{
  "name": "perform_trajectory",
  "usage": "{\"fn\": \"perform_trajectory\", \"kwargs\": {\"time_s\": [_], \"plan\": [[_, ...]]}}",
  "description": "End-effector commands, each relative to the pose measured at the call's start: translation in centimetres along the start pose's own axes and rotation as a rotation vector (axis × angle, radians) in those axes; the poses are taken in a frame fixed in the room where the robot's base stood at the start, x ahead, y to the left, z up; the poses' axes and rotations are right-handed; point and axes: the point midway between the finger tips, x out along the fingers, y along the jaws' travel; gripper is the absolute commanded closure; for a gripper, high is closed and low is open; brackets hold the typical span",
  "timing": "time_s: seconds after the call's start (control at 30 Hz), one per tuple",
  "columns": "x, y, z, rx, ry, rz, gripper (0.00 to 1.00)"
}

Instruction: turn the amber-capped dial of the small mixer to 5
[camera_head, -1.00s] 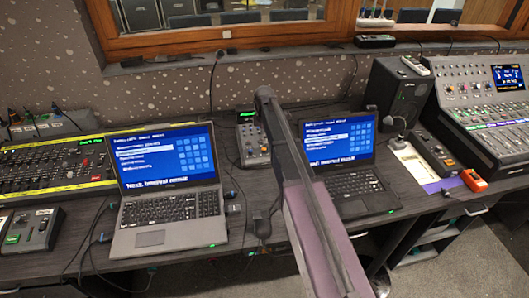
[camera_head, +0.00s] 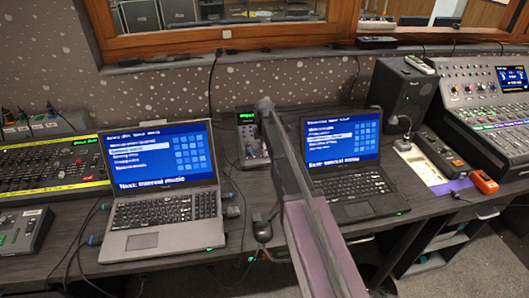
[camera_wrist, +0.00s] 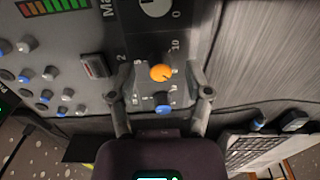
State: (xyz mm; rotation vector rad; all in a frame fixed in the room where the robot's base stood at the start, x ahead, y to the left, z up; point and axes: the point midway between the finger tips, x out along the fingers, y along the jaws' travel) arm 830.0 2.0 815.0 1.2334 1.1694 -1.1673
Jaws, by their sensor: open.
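The small mixer (camera_head: 250,146) stands between the two laptops in the head view, partly hidden by my arm. In the wrist view its dark panel (camera_wrist: 135,45) fills the upper middle. The amber-capped dial (camera_wrist: 161,73) sits on this panel, with small printed numbers around it, a 10 and a 2 among them. A blue-capped dial (camera_wrist: 163,108) is below it. My gripper (camera_wrist: 155,88) is open, with its fingers either side of the amber dial and apart from it. I cannot tell how high the fingertips are above the panel. The gripper is hidden in the head view.
Laptops flank the mixer, left (camera_head: 165,200) and right (camera_head: 345,165). In the wrist view, a panel with several small knobs (camera_wrist: 50,73) and a red-topped switch (camera_wrist: 97,66) lies left; bare grey desk (camera_wrist: 255,60) lies right.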

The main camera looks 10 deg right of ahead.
Motion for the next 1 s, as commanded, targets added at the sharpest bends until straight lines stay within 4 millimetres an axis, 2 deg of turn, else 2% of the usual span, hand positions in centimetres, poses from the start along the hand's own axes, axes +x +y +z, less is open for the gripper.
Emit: {"fn": "perform_trajectory", "kwargs": {"time_s": [0.43, 0.6, 0.63, 0.67, 1.0], "plan": [[0.29, 0.00, 0.07, 0.001, 0.000, 0.000, 0.36], [0.30, 0.00, 0.09, 0.001, 0.000, 0.000, 0.86], [0.30, 0.00, 0.10, 0.001, 0.000, 0.000, 0.95], [0.30, 0.00, 0.10, 0.001, 0.000, 0.000, 1.00], [0.31, -0.01, 0.15, 0.015, 0.001, -0.001, 1.00]]}}
